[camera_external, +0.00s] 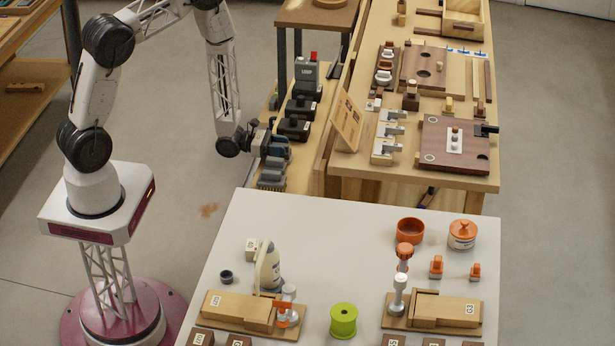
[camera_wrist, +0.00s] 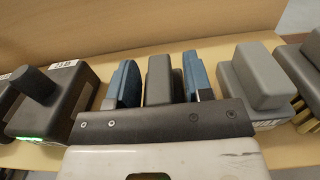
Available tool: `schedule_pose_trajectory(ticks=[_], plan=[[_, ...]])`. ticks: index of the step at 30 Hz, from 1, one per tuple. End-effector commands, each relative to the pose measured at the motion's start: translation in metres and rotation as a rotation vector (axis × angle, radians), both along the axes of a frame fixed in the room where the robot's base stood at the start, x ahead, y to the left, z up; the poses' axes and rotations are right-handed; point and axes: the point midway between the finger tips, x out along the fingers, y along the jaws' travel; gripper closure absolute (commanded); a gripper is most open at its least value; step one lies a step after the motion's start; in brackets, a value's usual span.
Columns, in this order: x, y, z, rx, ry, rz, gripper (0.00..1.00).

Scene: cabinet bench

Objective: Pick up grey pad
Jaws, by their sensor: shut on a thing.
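My gripper (camera_external: 280,150) is down at the narrow wooden shelf beside the workbench. In the wrist view its two blue fingers (camera_wrist: 158,88) are shut on the upright part of a dark grey block, which fits the grey pad (camera_wrist: 160,72). The fingers are on its left and right sides, and its lower part is hidden behind my gripper's body. I cannot tell whether it touches the shelf. A second, lighter grey block with a wider base (camera_wrist: 262,78) stands apart, just right of the right finger.
A black box with a knob (camera_wrist: 45,98) and a green light stands close on the left. A brush-like item with bristles (camera_wrist: 303,80) is at the far right. More black tools (camera_external: 300,107) line the shelf (camera_external: 312,168). The white table (camera_external: 325,215) is in front.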

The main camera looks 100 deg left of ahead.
Motion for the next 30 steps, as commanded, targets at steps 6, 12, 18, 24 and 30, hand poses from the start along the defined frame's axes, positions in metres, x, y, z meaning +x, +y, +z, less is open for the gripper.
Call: schedule_pose_trajectory(ticks=[6, 12, 18, 24, 30], plan=[[0.0, 0.0, 0.011, 0.001, -0.001, 0.0, 0.78], [0.0, 0.0, 0.03, 0.003, -0.002, 0.0, 0.78], [0.0, 0.0, 0.054, 0.002, -0.001, 0.0, 0.78], [0.0, 0.0, 0.077, 0.001, -0.002, 0.0, 0.78], [0.0, 0.0, 0.092, 0.001, 0.0, 0.0, 0.78]])
